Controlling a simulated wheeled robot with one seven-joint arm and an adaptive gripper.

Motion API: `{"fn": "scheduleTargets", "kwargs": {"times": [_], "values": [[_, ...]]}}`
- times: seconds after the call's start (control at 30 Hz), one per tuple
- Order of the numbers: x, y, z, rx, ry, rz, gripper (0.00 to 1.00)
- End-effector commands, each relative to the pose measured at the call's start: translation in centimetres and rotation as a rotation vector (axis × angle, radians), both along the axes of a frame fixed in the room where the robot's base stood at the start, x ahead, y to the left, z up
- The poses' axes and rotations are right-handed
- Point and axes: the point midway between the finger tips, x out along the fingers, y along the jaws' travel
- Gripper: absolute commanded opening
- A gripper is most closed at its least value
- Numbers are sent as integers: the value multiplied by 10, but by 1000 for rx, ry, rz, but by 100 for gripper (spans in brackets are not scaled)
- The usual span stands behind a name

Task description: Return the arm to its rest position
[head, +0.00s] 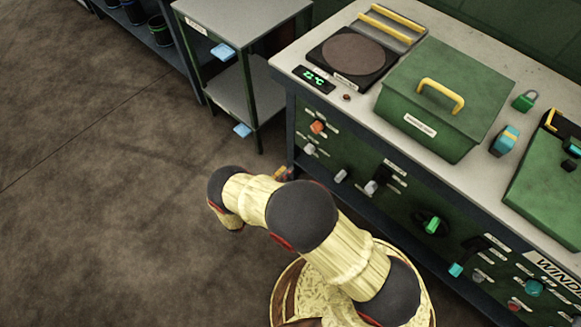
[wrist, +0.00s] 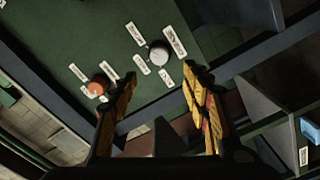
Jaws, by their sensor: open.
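My arm, with pale yellow sleeves and dark joints, is bent in front of the green bench in the head view. My gripper (wrist: 160,74) shows in the wrist view with two yellow-and-black fingers spread apart and nothing between them. In the head view it is mostly hidden behind my arm. Beyond the fingers is the green control panel (wrist: 75,35), with an orange knob (wrist: 97,88) towards the left finger and a white knob (wrist: 158,53) beyond the gap. Whether a finger touches the panel cannot be told.
The bench top (head: 345,107) carries a green lidded box (head: 440,95), a round hotplate (head: 352,54) and a green padlock (head: 525,100). A grey shelf cart (head: 245,20) stands left of the bench. The floor (head: 90,180) at left is clear.

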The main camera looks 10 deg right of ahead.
Motion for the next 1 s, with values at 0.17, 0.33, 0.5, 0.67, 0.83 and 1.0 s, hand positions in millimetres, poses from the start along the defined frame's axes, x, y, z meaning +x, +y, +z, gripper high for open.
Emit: {"fn": "scheduleTargets", "kwargs": {"times": [0.17,0.33,0.5,0.67,0.83,1.0], "values": [[-2,2,0,0,0,-1,48],[-1,2,0,0,0,-1,48],[-1,2,0,0,0,-1,48],[-1,2,0,-11,16,-1,48],[-4,0,-9,-90,185,-10,48],[-47,-30,-33,-199,519,-96,48]]}}
